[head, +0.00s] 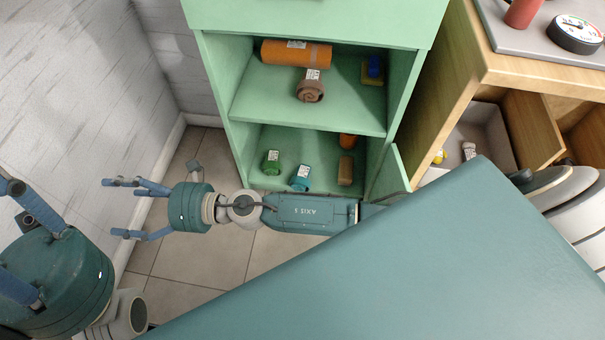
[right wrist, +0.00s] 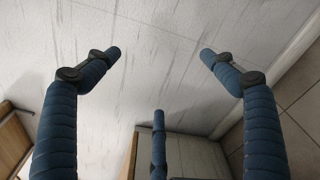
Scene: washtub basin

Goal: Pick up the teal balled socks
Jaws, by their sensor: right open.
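The teal balled socks (head: 300,178) sit on the lower shelf of the open green cabinet, near its front edge, with a white tag on them. My right gripper (head: 118,207) is open and empty, left of the cabinet and over the floor, with its fingers pointing left, away from the socks. In the right wrist view its spread fingers (right wrist: 160,75) face the pale wall, and no socks show there. My left gripper (head: 22,235) is at the lower left, partly cut off by the picture edge, so its opening is unclear.
The green cabinet (head: 212,100) also holds a green item (head: 271,162), a tan item (head: 345,170), an orange roll (head: 296,53) and a brown roll (head: 310,88). Its door (head: 393,174) stands open at right. A wooden unit (head: 530,68) with an open drawer stands further right.

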